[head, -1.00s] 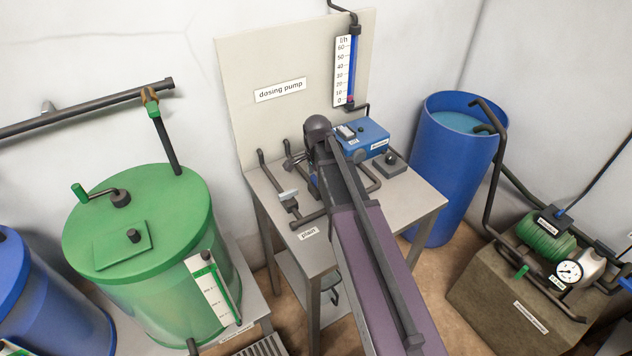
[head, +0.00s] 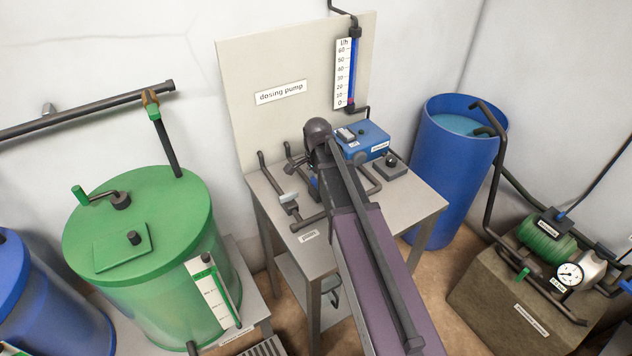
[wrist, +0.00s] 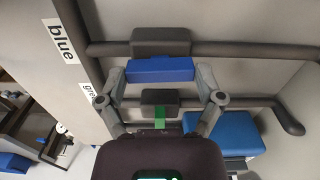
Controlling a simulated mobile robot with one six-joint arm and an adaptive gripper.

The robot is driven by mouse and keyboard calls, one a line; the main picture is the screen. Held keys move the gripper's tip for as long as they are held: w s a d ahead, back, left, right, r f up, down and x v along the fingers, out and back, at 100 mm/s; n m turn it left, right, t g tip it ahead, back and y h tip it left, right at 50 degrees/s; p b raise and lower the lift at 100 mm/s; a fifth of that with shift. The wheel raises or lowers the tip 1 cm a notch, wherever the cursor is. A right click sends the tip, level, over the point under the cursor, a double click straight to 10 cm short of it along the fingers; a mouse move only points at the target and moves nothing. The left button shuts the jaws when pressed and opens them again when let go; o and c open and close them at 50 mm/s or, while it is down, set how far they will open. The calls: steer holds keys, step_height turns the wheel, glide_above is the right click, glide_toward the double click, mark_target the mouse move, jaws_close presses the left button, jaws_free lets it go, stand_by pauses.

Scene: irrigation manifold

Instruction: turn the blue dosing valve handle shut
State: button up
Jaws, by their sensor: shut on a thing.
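The blue dosing valve handle (wrist: 160,71) is a short blue bar in the wrist view. It lies about parallel to the dark pipe (wrist: 235,50), beside the dark valve body (wrist: 160,41). My gripper (wrist: 162,74) has one finger at each end of the bar and is shut on it. A "blue" label (wrist: 62,41) is on the table surface left of the pipe.
A second valve with a green handle (wrist: 160,117) sits close by on a parallel pipe. The blue pump box (head: 365,138) stands behind my arm. A green tank (head: 135,230) and a blue barrel (head: 445,190) flank the table (head: 425,198).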

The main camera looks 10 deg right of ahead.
steer(key=n, duration=0.8)
steer(key=shift+d+n, duration=0.1)
steer(key=shift+n, duration=0.2)
steer(key=n, duration=0.4)
steer(key=shift+n, duration=0.3)
steer(key=n, duration=0.4)
steer(key=o, duration=0.9)
steer(key=shift+c, duration=0.2)
steer(key=s+m, duration=0.1)
steer(key=s, duration=0.7)
steer(key=s+m, duration=0.2)
steer(key=s, duration=0.6)
